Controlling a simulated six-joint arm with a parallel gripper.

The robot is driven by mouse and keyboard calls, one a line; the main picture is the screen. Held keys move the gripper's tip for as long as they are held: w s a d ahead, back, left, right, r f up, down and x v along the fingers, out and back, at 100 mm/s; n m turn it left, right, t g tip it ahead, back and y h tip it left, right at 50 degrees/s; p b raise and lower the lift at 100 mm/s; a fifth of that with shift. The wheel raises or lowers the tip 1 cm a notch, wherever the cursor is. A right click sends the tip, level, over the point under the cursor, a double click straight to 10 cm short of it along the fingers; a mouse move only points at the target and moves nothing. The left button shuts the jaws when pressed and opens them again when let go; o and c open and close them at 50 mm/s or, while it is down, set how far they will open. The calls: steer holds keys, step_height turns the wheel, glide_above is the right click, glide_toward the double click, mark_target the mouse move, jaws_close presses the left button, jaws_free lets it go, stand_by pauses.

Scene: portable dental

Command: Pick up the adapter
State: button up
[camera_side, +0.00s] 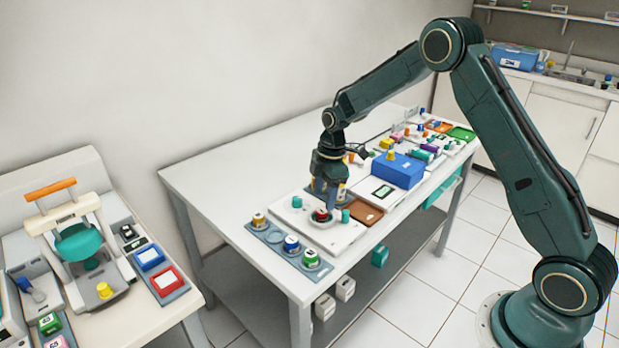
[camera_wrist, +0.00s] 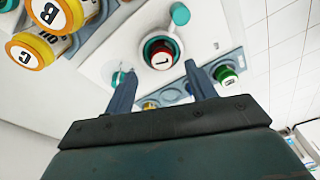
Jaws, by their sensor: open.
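No piece is plainly named as the adapter. A red-topped round piece (camera_wrist: 161,58) with a white label and one dark mark sits in a teal-ringed seat on a white device. It also shows in the side view (camera_side: 321,213). My gripper (camera_wrist: 156,68) points down at it, open. Its two fingers are apart, one toward each side of the piece in the wrist view. In the side view my gripper (camera_side: 329,190) is just above and behind the piece. I cannot tell whether a finger touches it. Nothing is seen held.
A blue-grey rack (camera_side: 272,237) with yellow, blue and green-topped pieces stands at the near table end. A teal knob (camera_side: 346,216) is close by. A blue box (camera_side: 398,170) and small parts lie farther right.

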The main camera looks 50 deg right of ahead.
mark_target(322, 210)
steer(key=shift+a+f, duration=0.15)
steer(key=shift+f, duration=0.95)
steer(key=shift+a+f, duration=0.1)
steer(key=shift+f, duration=0.95)
steer(key=c, duration=1.2)
steer(key=shift+r, duration=0.2)
step_height(322, 210, up, 20)
steer(key=shift+f, duration=0.15)
